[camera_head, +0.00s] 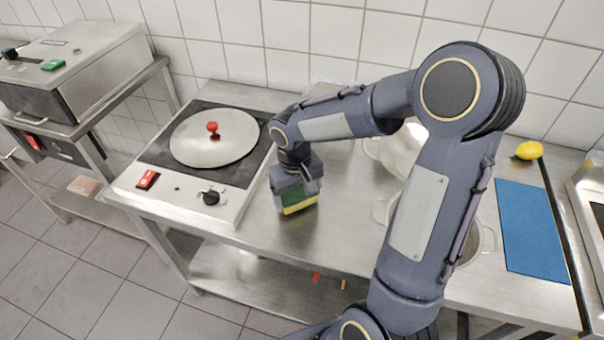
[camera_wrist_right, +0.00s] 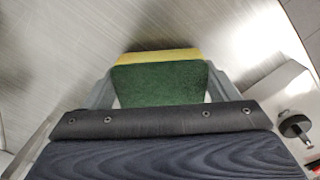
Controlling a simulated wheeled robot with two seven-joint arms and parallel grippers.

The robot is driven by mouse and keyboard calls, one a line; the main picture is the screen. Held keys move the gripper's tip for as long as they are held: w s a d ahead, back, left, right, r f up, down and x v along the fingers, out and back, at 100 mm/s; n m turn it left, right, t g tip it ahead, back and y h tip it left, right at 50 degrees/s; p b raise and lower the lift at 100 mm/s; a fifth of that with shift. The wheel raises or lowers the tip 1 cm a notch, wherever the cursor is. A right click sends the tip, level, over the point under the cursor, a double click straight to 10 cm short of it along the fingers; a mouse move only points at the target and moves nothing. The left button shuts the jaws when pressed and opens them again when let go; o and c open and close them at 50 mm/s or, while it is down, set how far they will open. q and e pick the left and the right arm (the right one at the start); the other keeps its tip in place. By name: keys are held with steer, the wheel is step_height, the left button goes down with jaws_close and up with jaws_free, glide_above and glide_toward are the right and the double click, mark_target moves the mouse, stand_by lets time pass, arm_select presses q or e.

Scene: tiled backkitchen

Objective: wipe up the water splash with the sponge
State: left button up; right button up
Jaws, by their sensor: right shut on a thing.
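My right gripper (camera_head: 296,187) reaches down over the steel counter, just right of the hotplate. It is shut on the sponge (camera_head: 299,207), which has a yellow side and a dark green side. In the right wrist view the sponge (camera_wrist_right: 160,82) sits between the two fingers of the right gripper (camera_wrist_right: 160,88). The sponge is close to the counter top; I cannot tell whether it touches. I cannot make out the water splash on the shiny steel. My left gripper is not in view.
The hotplate with a round lid (camera_head: 213,138) stands left of the sponge. Pots (camera_head: 488,240) are partly hidden behind my right arm. A blue mat (camera_head: 531,228) and a lemon (camera_head: 528,151) lie at the right. The counter's front edge (camera_head: 330,257) is close to the sponge.

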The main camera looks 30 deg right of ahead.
steer(key=shift+w+a+r+p, duration=0.1)
steer(key=shift+r+p, duration=0.05)
steer(key=shift+r, duration=0.3)
steer(key=shift+w+a+r+p, duration=0.1)
steer(key=shift+r+p, duration=0.05)
steer(key=shift+r, duration=0.25)
steer(key=shift+r+p, duration=0.3)
steer(key=shift+r, duration=0.05)
steer(key=shift+d+r+p, duration=0.1)
steer(key=shift+r+p, duration=0.5)
steer(key=shift+r, duration=0.2)
steer(key=shift+r+p, duration=1.05)
steer(key=shift+r, duration=0.3)
